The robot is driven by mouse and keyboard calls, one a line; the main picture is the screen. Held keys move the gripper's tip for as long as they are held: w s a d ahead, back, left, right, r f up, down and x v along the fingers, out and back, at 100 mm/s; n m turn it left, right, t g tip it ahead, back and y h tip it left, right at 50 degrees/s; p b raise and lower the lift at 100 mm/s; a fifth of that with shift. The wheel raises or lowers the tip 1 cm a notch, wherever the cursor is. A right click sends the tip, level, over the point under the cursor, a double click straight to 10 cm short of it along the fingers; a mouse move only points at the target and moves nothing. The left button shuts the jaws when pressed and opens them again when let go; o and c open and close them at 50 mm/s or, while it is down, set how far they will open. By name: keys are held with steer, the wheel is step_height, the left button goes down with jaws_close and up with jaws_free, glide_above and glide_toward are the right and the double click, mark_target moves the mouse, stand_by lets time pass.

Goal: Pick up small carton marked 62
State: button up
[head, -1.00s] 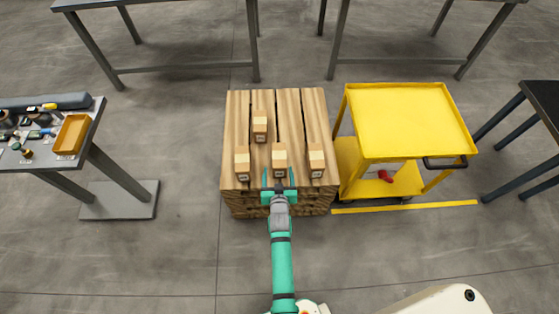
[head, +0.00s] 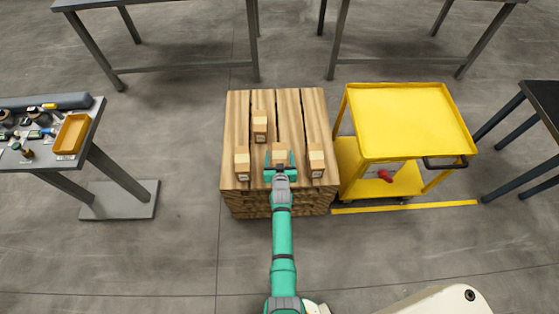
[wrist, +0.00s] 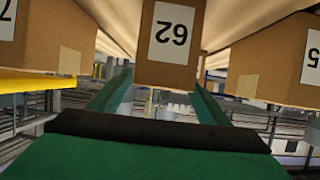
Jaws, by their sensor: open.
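The small carton marked 62 (head: 279,152) stands on the wooden pallet stack (head: 292,110), in the middle of its front row. In the wrist view its label, 62, shows upside down on the carton's front face (wrist: 171,40). My gripper (head: 279,165) is at the carton, with one green finger on each side of it. In the wrist view the open fingers (wrist: 160,95) reach past the carton's left and right sides, with gaps visible. The lower part of the carton is hidden by my gripper in the head view.
Similar cartons stand close by on the left (head: 242,162), on the right (head: 316,160) and behind (head: 260,126). A yellow cart (head: 408,120) stands right beside the pallet. A grey workbench with tools and an orange tray (head: 72,134) is at left. Floor left of the pallet is clear.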

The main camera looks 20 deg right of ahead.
steer(key=shift+w+d+f, duration=0.1)
steer(key=shift+w+f, duration=0.1)
steer(key=shift+w, duration=0.2)
steer(key=c, duration=1.3)
steer(key=shift+r, duration=0.1)
steer(key=shift+c, duration=1)
steer(key=shift+r, duration=0.1)
